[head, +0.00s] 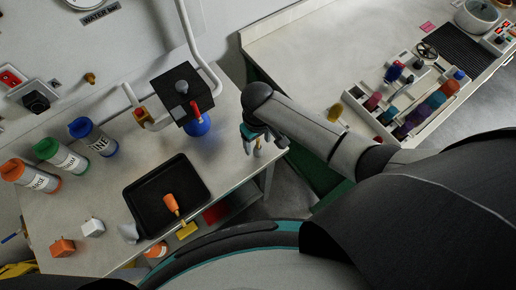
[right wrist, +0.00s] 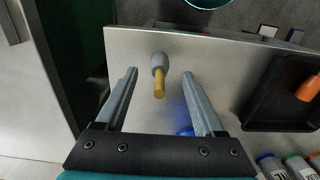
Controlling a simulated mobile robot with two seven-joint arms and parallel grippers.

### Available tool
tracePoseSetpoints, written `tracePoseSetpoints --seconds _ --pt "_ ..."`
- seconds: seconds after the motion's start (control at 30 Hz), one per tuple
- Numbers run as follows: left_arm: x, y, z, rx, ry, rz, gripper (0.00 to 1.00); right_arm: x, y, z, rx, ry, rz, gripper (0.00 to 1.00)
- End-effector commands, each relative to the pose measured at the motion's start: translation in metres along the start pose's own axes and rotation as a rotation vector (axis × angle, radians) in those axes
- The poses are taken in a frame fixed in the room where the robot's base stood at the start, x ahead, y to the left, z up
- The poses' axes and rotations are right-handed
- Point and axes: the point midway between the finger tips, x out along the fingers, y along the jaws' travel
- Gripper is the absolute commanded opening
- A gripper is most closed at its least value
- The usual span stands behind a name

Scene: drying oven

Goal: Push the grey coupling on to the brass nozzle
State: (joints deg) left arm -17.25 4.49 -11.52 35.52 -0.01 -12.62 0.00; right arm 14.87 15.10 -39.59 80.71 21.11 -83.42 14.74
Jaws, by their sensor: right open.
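A small upright piece with a grey collar (right wrist: 158,60) and a brass-coloured shaft (right wrist: 159,84) stands near the bench edge; I take the collar for the grey coupling. In the right wrist view it lies between and beyond my open right fingers (right wrist: 158,90), with no visible contact. In the head view my right gripper (head: 252,137) is over the bench's right edge, beside this piece (head: 257,151). A small brass fitting (head: 90,78) sticks out of the wall panel at upper left; it looks like the brass nozzle. My left gripper is not in view.
A black tray (head: 139,196) holds an orange-handled tool (head: 172,202). Several capped bottles (head: 88,134) line the left side. A gap separates this bench from the second bench (head: 300,55).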

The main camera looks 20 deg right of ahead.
Motion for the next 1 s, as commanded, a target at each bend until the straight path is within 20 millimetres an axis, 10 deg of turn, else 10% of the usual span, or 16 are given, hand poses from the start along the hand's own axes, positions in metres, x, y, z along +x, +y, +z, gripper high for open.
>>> tracePoseSetpoints --seconds 0.6,1.0 --pt "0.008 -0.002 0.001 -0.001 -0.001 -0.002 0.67 0.038 0.001 0.001 -0.001 0.000 0.001 0.69" --pt "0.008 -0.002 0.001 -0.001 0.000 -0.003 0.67 0.038 0.001 0.001 0.000 0.000 0.001 0.24"
